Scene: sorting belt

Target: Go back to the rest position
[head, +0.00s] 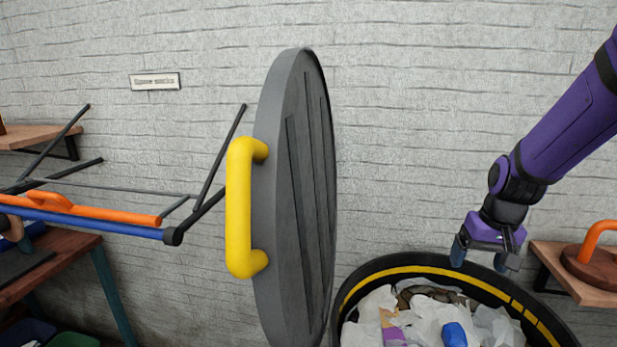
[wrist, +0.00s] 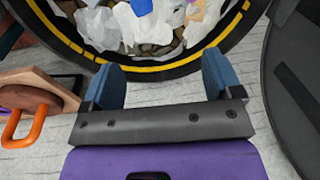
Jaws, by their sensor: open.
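My gripper (head: 485,257) hangs above the back right rim of a round black bin in the head view, at the end of my purple arm. In the wrist view my gripper (wrist: 158,82) has its two blue fingers spread wide apart, with nothing between them. The bin (head: 400,262) has a yellow stripe inside its rim and is full of crumpled paper and other waste. Its rim also shows in the wrist view (wrist: 150,74), beyond the fingertips. No marker of a rest position shows.
A grey round lid (head: 290,200) with a yellow handle (head: 238,205) stands upright left of the bin. A wooden shelf (head: 572,275) with an orange-handled disc (head: 590,265) is close right of my gripper. A blue-and-orange barred frame (head: 90,215) and a table (head: 70,262) are at left.

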